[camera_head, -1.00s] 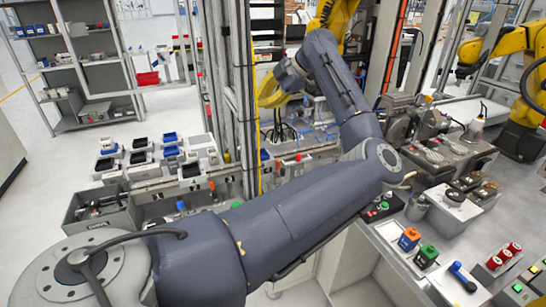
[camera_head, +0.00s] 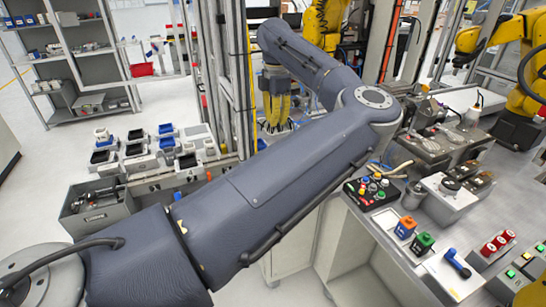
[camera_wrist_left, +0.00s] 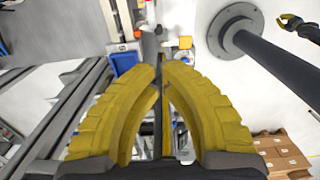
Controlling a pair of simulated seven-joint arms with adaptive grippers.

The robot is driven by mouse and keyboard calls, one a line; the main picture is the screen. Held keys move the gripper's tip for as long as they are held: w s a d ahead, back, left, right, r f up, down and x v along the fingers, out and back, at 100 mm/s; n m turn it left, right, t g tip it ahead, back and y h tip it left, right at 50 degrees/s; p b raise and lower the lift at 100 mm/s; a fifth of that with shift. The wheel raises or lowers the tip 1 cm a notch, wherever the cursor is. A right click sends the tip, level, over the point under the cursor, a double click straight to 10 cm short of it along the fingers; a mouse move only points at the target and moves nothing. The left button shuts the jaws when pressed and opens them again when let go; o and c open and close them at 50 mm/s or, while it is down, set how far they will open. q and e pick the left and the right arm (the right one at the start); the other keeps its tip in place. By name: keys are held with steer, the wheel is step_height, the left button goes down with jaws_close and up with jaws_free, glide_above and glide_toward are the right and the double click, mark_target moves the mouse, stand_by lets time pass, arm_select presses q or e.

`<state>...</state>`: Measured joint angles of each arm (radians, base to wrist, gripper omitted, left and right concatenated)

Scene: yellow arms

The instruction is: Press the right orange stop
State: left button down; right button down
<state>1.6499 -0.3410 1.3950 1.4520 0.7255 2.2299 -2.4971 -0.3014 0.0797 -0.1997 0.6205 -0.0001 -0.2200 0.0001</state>
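Any cap further right there is hidden behind my left arm. My left gripper (camera_head: 277,124) points down beyond the arm, its yellow fingers close together. In the left wrist view the fingertips (camera_wrist_left: 161,68) nearly meet and nothing shows held.
The left bench carries several blue and black bins (camera_head: 165,143) and a grey tray (camera_head: 98,208). A dark vertical frame stands beside the left gripper.

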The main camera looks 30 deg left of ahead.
arm_select(q)
steer(key=shift+f, duration=0.1)
step_height(320, 180, down, 14)
stand_by(0.7)
steer(key=shift+a, duration=0.1)
stand_by(0.3)
